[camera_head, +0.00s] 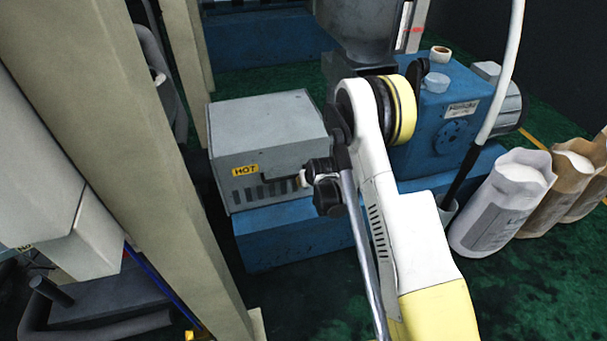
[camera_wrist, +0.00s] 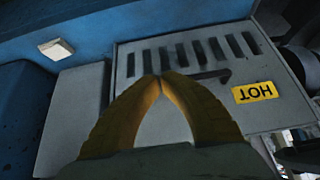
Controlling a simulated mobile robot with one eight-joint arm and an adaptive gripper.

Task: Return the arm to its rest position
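My arm (camera_head: 410,225), white and yellow, reaches up from the bottom of the head view and bends at a joint with a yellow ring. My gripper (camera_wrist: 161,77) shows in the wrist view as two yellow fingers whose tips meet, with nothing visible between them. They are in front of the slotted face of the grey HOT box (camera_wrist: 205,92), which appears upside down there. I cannot tell whether they touch it. The grey box (camera_head: 265,130) stands left of my arm in the head view, where my fingers cannot be made out.
A beige post (camera_head: 110,120) stands left of the box. A blue machine (camera_head: 440,110) is behind and right of my arm. Several open sacks (camera_head: 505,195) stand at the right on the green floor (camera_head: 530,290). A small white block (camera_wrist: 56,49) shows on blue in the wrist view.

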